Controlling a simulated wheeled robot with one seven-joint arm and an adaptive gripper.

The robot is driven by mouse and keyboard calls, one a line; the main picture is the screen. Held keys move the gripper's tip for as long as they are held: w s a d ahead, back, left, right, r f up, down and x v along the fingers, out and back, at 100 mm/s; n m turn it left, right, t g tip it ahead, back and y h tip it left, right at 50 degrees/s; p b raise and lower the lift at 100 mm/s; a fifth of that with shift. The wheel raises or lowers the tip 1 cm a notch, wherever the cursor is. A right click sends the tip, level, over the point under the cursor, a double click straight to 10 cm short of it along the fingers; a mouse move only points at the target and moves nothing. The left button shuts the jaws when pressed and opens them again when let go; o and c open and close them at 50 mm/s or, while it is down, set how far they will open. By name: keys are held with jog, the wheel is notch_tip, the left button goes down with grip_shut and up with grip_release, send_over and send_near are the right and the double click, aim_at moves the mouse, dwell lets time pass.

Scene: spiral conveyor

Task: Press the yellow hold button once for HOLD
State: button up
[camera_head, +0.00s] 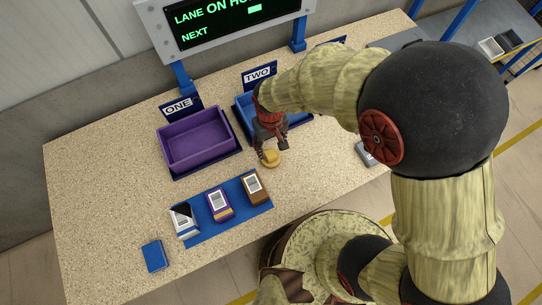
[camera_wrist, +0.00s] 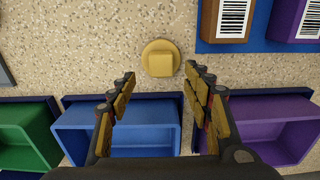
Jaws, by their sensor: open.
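The yellow hold button (camera_head: 271,158) is on the speckled table, in front of the blue bin. My gripper (camera_head: 267,149) is open and empty, pointing down close to the button. In the wrist view, the button lies just beyond the open fingertips (camera_wrist: 160,72), between their lines. Whether a finger touches it I cannot tell. The sign (camera_head: 238,20) shows "LANE ON HO", with the rest cut off, and "NEXT".
A purple bin (camera_head: 160,133) labelled ONE and a blue bin (camera_head: 239,107) labelled TWO stand at the back. A green bin (camera_wrist: 50,160) is beside the blue one. A blue mat (camera_head: 237,213) holds three labelled packages. A blue box (camera_head: 154,256) lies at the front left.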

aim_at(270, 153)
notch_tip(270, 153, down, 6)
jog(key=shift+s+f+b, duration=0.1)
jog(key=shift+f+b, duration=0.15)
jog(key=shift+b, duration=0.2)
jog(key=shift+c, duration=0.9)
jog(key=c, duration=1.1)
grip_shut()
